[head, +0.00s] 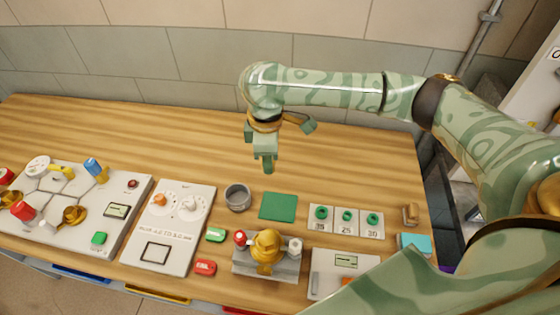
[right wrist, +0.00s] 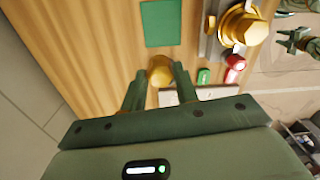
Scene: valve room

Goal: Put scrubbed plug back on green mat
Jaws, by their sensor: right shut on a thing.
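My right gripper (head: 268,166) is above the wooden bench, up and behind the grey cup and the green mat (head: 278,207). In the right wrist view its fingers (right wrist: 160,80) are shut on a rounded brass plug (right wrist: 160,70). The plug is hard to make out in the head view. The green mat is bare and flat on the bench; in the right wrist view it lies beyond the fingertips (right wrist: 161,22). My left gripper is not in the head view; green parts at the right wrist view's right edge are too unclear to read.
A grey cup (head: 237,197) stands just left of the mat. A brass valve (head: 267,248) on a grey block is in front. Numbered tiles with green rings (head: 346,220) lie to the right. A white panel with dials (head: 170,230) lies left. The bench's back is clear.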

